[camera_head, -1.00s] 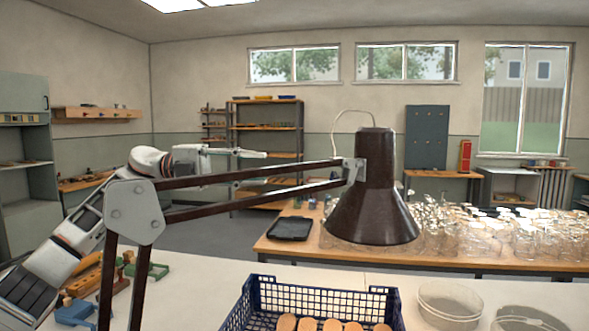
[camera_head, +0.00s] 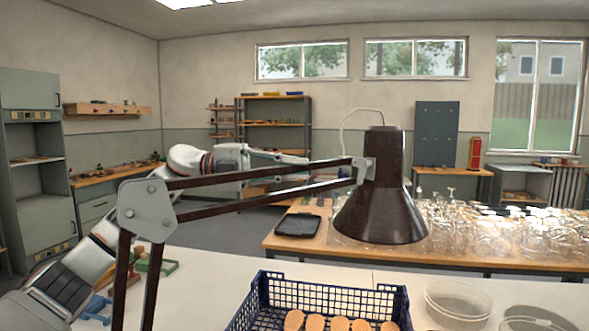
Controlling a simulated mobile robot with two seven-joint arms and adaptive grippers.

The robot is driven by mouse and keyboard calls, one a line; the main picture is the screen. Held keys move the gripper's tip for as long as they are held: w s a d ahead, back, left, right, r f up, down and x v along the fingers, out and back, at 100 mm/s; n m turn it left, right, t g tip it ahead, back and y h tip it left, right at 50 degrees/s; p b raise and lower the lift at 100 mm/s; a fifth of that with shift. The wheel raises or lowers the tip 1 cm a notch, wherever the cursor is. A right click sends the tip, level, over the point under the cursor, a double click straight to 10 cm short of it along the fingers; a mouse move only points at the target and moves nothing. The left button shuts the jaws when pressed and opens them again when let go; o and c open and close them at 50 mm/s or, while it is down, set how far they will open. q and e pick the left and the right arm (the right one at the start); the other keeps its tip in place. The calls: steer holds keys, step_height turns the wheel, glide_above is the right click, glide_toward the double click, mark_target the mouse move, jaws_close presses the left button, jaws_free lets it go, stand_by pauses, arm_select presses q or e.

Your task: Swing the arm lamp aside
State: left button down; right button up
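The arm lamp's dark brown conical shade (camera_head: 382,205) hangs in the middle right. Two dark parallel bars (camera_head: 262,176) run left from it to a grey joint plate (camera_head: 147,209), with two more bars going down from there. My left arm, white and grey, rises from the lower left behind the lamp arm. My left gripper (camera_head: 300,157) points right just above and behind the upper bars, left of the shade. I cannot tell if it touches them, and its finger gap is too small to read. My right gripper is not in view.
A blue mesh crate (camera_head: 335,283) with wooden pieces stands on the white bench below the shade. Clear round dishes (camera_head: 458,300) are to its right. Green and blue tools (camera_head: 155,264) lie at left. Behind, a wooden table holds a black tray (camera_head: 298,225) and much glassware (camera_head: 500,230).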

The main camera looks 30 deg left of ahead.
arm_select(q)
steer(key=shift+w+a+t, duration=0.2)
steer(key=shift+a+t, duration=0.1)
steer(key=shift+a, duration=0.2)
steer(key=a+n+t+y, duration=0.9)
steer(key=a, duration=2)
steer(key=shift+w+a+t+p, duration=0.25)
steer(key=shift+a+t+p, duration=0.1)
steer(key=shift+t, duration=0.05)
steer(key=c, duration=2.1)
jaws_free()
